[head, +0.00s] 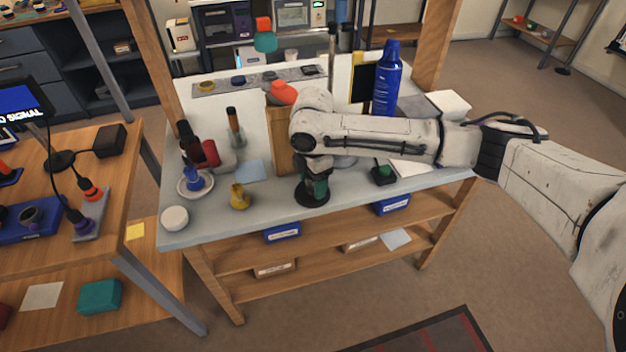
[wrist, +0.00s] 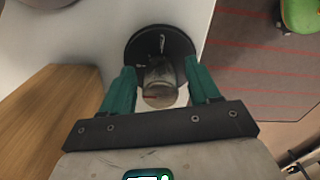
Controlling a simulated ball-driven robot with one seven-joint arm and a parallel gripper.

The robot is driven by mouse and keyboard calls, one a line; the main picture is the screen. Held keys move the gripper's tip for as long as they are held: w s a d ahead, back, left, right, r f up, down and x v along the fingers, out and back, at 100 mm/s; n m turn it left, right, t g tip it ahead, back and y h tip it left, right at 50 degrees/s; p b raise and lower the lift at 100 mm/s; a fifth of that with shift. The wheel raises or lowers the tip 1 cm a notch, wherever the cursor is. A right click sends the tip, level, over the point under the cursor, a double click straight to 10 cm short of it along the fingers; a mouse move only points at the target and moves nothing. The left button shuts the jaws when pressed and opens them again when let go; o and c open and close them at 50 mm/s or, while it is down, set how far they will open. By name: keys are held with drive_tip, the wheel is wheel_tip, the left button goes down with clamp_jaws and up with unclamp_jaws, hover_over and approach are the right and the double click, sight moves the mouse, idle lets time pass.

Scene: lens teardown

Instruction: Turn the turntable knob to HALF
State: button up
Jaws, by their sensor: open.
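A round black disc (head: 312,196) stands on the grey bench below my gripper. In the wrist view the black disc (wrist: 142,44) carries a pale, partly see-through cylindrical knob (wrist: 160,78) with a short reddish line on its face. My gripper (head: 317,186) points down over the disc. In the wrist view my gripper (wrist: 160,72) is open, its green fingers on either side of the knob, with gaps visible. I cannot tell how far above it the fingertips are. No readable HALF label shows. My gripper hides most of the knob in the head view.
A wooden block (head: 282,140) stands close left of my gripper. A green-topped black box (head: 383,173) sits to its right. A yellow piece (head: 239,197), white disc (head: 174,218) and blue spray can (head: 387,80) are also on the bench. The front edge is close to the disc.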

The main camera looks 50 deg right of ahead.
drive_tip(key=shift+c, duration=0.3)
drive_tip(key=c, duration=1)
